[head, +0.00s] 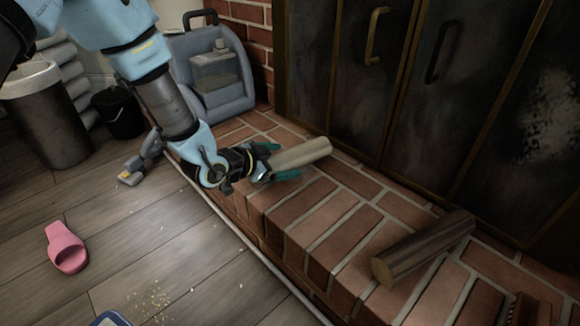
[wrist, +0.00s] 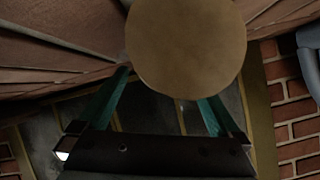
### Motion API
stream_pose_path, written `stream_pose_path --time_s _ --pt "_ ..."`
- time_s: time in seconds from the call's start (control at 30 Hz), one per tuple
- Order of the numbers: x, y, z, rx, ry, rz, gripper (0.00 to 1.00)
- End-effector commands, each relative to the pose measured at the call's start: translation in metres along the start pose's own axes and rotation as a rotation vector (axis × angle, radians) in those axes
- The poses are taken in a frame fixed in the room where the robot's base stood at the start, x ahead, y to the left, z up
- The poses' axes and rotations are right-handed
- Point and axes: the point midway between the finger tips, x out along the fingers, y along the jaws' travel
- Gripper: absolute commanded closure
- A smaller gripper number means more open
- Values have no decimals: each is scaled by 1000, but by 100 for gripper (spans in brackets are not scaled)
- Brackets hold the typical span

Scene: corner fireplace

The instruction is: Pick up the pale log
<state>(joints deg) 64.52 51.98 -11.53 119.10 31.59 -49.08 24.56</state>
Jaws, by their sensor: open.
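The pale log (head: 300,153) lies on the brick hearth (head: 322,215), its near end toward my gripper. My gripper (head: 277,162) reaches in low over the hearth, with one teal finger on each side of the log's near end in the head view. In the wrist view the log's round tan end (wrist: 187,45) fills the top middle, and the teal fingers (wrist: 165,95) are spread apart below it. The jaws are open. Whether either finger touches the log I cannot tell.
A dark brown log (head: 425,248) lies farther right on the hearth. Dark metal doors (head: 400,85) stand behind it. A blue-grey cleaning machine (head: 212,75) stands behind my arm. A black bucket (head: 119,115), a bin (head: 50,120) and a pink slipper (head: 66,248) are on the floor.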

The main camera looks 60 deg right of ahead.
Motion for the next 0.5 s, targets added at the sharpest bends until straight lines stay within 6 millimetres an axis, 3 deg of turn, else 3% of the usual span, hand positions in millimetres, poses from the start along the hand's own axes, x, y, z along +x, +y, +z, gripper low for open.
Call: stream_pose_path --time_s 0.13,0.4,0.5 --pt "18 1 1 2 2 0 0" --pt "20 0 0 0 0 -1 0" --pt "20 0 0 0 0 -1 9"
